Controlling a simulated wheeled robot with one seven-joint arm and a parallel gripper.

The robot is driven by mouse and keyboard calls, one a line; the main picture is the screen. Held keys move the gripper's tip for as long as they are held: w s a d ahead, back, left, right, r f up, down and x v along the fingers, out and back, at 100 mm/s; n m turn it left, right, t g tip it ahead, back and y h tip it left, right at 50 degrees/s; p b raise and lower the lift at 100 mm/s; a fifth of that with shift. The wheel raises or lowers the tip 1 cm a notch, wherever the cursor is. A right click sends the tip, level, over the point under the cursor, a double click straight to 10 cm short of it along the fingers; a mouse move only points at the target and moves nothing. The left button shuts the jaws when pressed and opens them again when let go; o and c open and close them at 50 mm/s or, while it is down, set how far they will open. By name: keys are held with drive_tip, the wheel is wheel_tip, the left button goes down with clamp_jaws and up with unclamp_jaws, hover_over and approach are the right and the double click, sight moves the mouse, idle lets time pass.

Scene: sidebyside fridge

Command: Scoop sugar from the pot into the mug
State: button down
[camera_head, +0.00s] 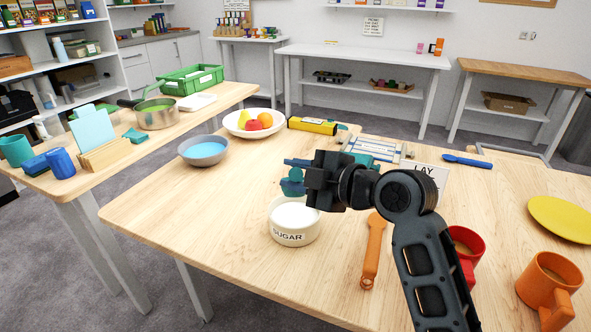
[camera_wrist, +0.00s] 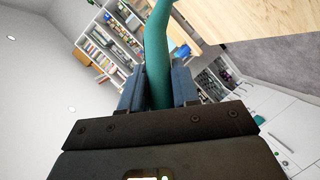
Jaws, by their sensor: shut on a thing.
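The white sugar pot (camera_head: 293,236), lettered SUGAR, stands upright on the front table with pale sugar in its open top. My gripper (camera_head: 300,172) is above the pot's back rim, turned to the left. It is shut on a teal scoop (camera_head: 292,187), whose bowl shows just above the pot, apart from the sugar as far as I can tell. In the wrist view the teal handle (camera_wrist: 157,60) lies between my two blue fingers. A red mug (camera_head: 474,245), partly hidden by my arm, and an orange mug (camera_head: 550,288) stand at the right; both hold something brown.
An orange spoon-like utensil (camera_head: 374,250) lies right of the pot. A grey bowl (camera_head: 203,160) with blue inside and a white fruit bowl (camera_head: 240,130) stand behind left. A yellow plate (camera_head: 562,218) lies far right. The table's front-left is clear.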

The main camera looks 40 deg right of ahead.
drive_tip(key=shift+w+d+r+m+g+y+p, duration=0.25)
drive_tip(key=shift+w+d+r+m+g+p, duration=0.3)
drive_tip(key=shift+p, duration=1.9)
drive_tip(key=shift+w+d+r+m+g+y+p, duration=0.35)
drive_tip(key=shift+w+d+g+p, duration=0.35)
drive_tip(key=shift+p, duration=1.75)
wheel_tip(320, 180, down, 7)
drive_tip(key=b, duration=0.5)
drive_tip(key=shift+a, duration=0.15)
drive_tip(key=shift+s, duration=0.1)
drive_tip(key=shift+w+d+g, duration=0.2)
drive_tip(key=shift+w+g, duration=0.05)
